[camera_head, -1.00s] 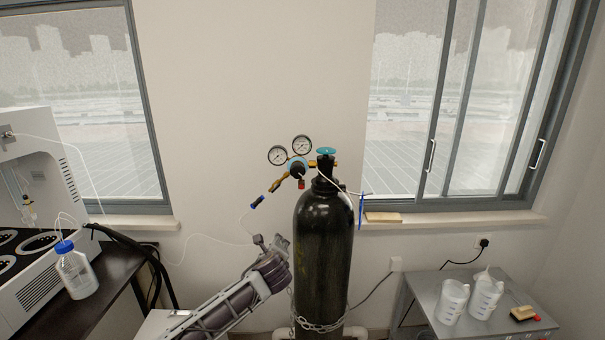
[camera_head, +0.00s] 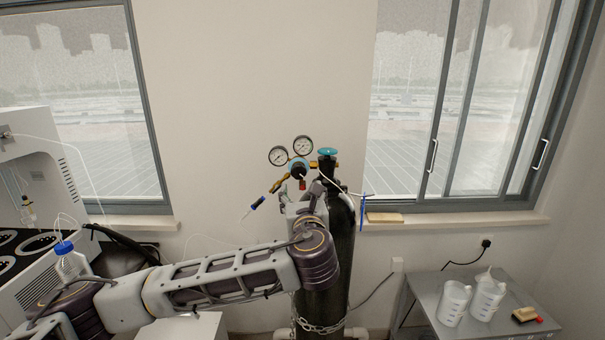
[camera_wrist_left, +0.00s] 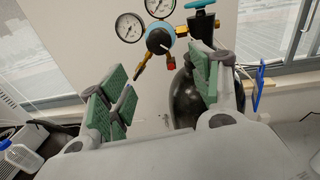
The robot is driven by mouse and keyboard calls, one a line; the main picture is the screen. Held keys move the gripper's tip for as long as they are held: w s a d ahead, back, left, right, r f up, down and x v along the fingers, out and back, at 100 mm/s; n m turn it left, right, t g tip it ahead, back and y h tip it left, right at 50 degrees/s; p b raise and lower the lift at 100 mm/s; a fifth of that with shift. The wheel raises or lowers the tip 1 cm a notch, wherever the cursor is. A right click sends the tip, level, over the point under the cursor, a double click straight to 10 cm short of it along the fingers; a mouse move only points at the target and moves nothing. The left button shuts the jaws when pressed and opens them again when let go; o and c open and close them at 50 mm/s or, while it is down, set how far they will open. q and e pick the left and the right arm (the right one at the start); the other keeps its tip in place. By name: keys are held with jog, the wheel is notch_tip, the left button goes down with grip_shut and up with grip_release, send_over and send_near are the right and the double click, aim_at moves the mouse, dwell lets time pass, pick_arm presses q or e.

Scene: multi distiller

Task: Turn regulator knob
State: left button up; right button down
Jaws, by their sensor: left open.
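The regulator (camera_head: 298,168) is mounted at the top of a dark gas cylinder (camera_head: 341,245). It has two round gauges and a dark knob with a blue body behind it; the knob also shows in the left wrist view (camera_wrist_left: 158,41). My left gripper (camera_head: 303,197) is just below the regulator, in front of the cylinder, with its fingers partly hidden by my wrist in the head view. In the left wrist view my left gripper (camera_wrist_left: 160,82) is open, its green pads apart and nothing between them. The knob appears beyond the gap. My right gripper is not in view.
A teal valve handwheel (camera_head: 327,152) tops the cylinder. A chain (camera_head: 320,327) loops round its lower part. A bench with a white machine and bottle (camera_head: 68,262) stands left. A grey table (camera_head: 425,285) with white jugs stands right.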

aim_at(299, 174)
pick_arm(q)
jog(key=shift+s+r, duration=0.25)
jog(key=shift+r, duration=0.05)
jog(key=shift+w, duration=0.1)
jog(key=shift+w+a+p, duration=0.2)
jog(key=shift+w+p, duration=0.55)
jog(key=shift+w, duration=2.65)
jog(key=shift+w+a+p, duration=0.2)
jog(key=shift+w+p, duration=0.55)
jog(key=shift+w, duration=2.65)
jog(key=shift+c, duration=0.5)
jog(key=c, duration=1)
